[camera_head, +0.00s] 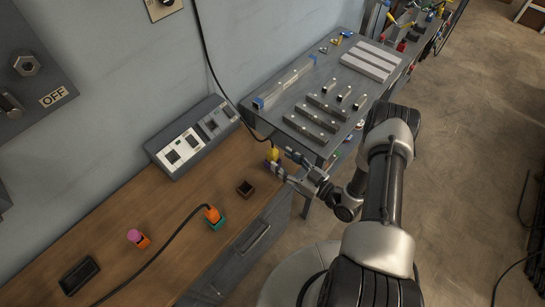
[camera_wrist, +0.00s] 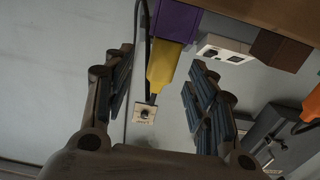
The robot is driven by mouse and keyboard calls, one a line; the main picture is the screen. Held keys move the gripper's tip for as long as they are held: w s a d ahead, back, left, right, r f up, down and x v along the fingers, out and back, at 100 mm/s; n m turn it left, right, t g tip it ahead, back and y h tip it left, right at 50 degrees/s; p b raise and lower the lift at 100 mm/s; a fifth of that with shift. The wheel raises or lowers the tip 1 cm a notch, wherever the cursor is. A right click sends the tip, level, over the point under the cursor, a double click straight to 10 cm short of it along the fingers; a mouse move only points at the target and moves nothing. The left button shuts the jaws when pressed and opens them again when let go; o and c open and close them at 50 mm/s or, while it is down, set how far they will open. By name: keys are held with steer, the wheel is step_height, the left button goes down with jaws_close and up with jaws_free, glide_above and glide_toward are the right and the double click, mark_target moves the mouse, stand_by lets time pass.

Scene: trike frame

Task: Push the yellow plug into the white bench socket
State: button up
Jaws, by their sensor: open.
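The yellow plug (camera_head: 273,154) stands in a purple holder (camera_head: 268,163) at the bench's right end, with a black cable running up the wall. In the wrist view the yellow plug (camera_wrist: 162,65) and purple holder (camera_wrist: 176,20) appear inverted. My gripper (camera_head: 280,164) is at the plug; in the wrist view my gripper (camera_wrist: 160,66) is open, one finger either side, with visible gaps. Contact is not visible. The white bench socket (camera_head: 182,148) is on a grey box against the wall, left of the plug; it also shows in the wrist view (camera_wrist: 226,50).
An orange plug (camera_head: 211,214) sits in a teal holder. A dark brown block (camera_head: 246,188), a pink-topped orange item (camera_head: 138,238) and a black tray (camera_head: 79,275) are on the wooden bench (camera_head: 180,213). A grey table (camera_head: 290,95) with metal parts stands behind.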

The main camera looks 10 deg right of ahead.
mark_target(276, 156)
steer(key=x, duration=0.5)
steer(key=shift+a+b, duration=0.2)
steer(key=shift+b, duration=0.2)
steer(key=c, duration=1.2)
steer(key=shift+o, duration=0.2)
steer(key=shift+r, duration=0.15)
step_height(276, 156, up, 20)
steer(key=p, duration=0.4)
steer(key=shift+p, duration=0.35)
